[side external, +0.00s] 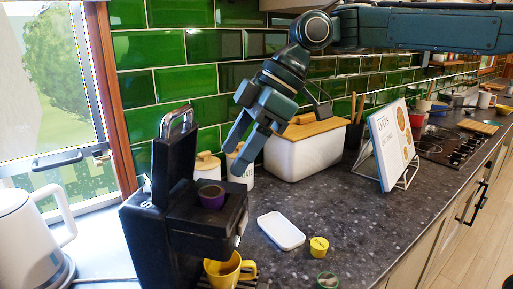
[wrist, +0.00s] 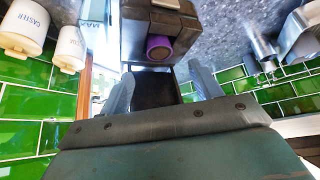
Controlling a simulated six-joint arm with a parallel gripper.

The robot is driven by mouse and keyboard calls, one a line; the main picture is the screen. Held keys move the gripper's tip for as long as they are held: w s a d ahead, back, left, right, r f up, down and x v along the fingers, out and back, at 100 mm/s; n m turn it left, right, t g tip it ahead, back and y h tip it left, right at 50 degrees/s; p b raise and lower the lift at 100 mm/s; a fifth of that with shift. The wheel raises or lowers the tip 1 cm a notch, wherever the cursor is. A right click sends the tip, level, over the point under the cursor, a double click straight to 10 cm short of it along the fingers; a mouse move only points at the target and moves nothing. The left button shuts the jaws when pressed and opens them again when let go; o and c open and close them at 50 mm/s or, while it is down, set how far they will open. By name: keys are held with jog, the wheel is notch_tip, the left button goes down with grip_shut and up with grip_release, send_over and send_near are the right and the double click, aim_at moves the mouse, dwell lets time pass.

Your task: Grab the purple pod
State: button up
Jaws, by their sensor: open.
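The purple pod (side external: 212,198) sits in the pod holder of the black coffee machine (side external: 183,240), whose lid stands raised. The pod also shows in the wrist view (wrist: 159,47), at the top centre, beyond my fingertips. My gripper (side external: 236,160) is open and empty. It hangs tilted above the pod and a little to its right in the side view, apart from it. In the wrist view its two fingers (wrist: 162,78) stand wide apart, with the pod lying ahead between their lines. The lower part of the pod is hidden in the holder.
A yellow mug (side external: 231,271) stands under the machine's spout. A white lid-like tray (side external: 281,231), a yellow pod (side external: 319,246) and a green pod (side external: 327,281) lie on the dark counter. White canisters (side external: 207,165) and a white bin (side external: 305,152) stand behind; a kettle (side external: 32,240) is left.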

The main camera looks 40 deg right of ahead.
aim_at(214, 191)
jog(key=shift+x, duration=1.1)
jog(key=shift+f, duration=0.1)
jog(key=shift+x, duration=2.4)
jog(key=shift+f, duration=0.1)
jog(key=shift+f, duration=0.1)
jog(key=shift+c, duration=0.2)
